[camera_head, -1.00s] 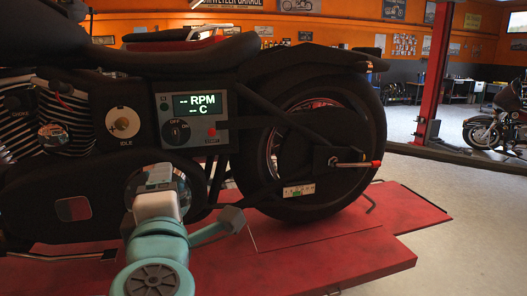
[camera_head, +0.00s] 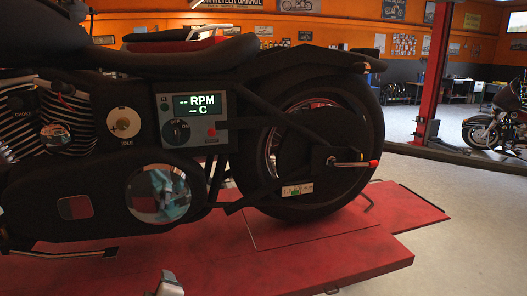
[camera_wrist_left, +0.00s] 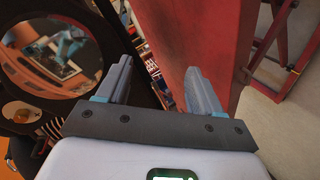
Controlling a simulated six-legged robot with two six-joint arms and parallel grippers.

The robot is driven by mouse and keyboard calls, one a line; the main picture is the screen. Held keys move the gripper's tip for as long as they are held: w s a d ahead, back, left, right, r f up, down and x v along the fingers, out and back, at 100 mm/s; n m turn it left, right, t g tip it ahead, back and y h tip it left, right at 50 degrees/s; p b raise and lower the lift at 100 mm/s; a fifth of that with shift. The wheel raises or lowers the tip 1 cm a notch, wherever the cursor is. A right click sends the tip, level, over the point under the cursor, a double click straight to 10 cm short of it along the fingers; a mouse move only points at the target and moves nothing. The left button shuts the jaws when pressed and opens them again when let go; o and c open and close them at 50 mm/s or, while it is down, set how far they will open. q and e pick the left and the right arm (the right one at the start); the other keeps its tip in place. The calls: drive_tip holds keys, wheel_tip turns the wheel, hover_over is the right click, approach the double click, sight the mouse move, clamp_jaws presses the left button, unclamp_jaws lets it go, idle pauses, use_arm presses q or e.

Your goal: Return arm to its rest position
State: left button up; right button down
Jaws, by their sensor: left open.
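My left gripper (camera_wrist_left: 157,78) shows in the left wrist view. Its two grey fingers are apart, with nothing between them. Beyond them are the red lift platform (camera_wrist_left: 203,45) and, at the left, a round chrome cover (camera_wrist_left: 50,55). In the head view only a small grey piece of my arm (camera_head: 167,284) shows at the bottom edge, below the same chrome cover (camera_head: 158,194). I cannot tell which arm part it is. My right gripper is not in view.
A dark motorcycle (camera_head: 215,70) stands on the red lift (camera_head: 300,240), with a control box reading "-- RPM" (camera_head: 191,117) on its side. A handle with a red tip (camera_head: 355,164) sticks out at the rear wheel. A red post (camera_head: 435,75) and open floor lie to the right.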

use_arm(q)
drive_tip(key=s+d+f+m+g+h, duration=0.15)
drive_tip(key=s+f, duration=0.25)
drive_tip(key=f, duration=0.5)
drive_tip(key=s+f+m+g+h, duration=0.25)
drive_tip(key=s+f, duration=0.25)
drive_tip(key=f, duration=0.3)
drive_tip(key=s+d+f+m+g+h, duration=0.1)
drive_tip(key=s+f+m, duration=0.25)
drive_tip(key=f, duration=0.55)
drive_tip(key=s+d+f+m+g+h, duration=0.2)
drive_tip(key=s+d+m+g, duration=0.1)
drive_tip(key=s, duration=0.5)
drive_tip(key=s+d+f+m+g+h, duration=0.2)
drive_tip(key=s+d+m+g+h, duration=0.1)
drive_tip(key=s+d, duration=0.3)
drive_tip(key=shift+s+d+f+m, duration=0.15)
drive_tip(key=shift+s+f+m, duration=0.25)
drive_tip(key=shift+s, duration=0.65)
drive_tip(key=shift+r, duration=0.15)
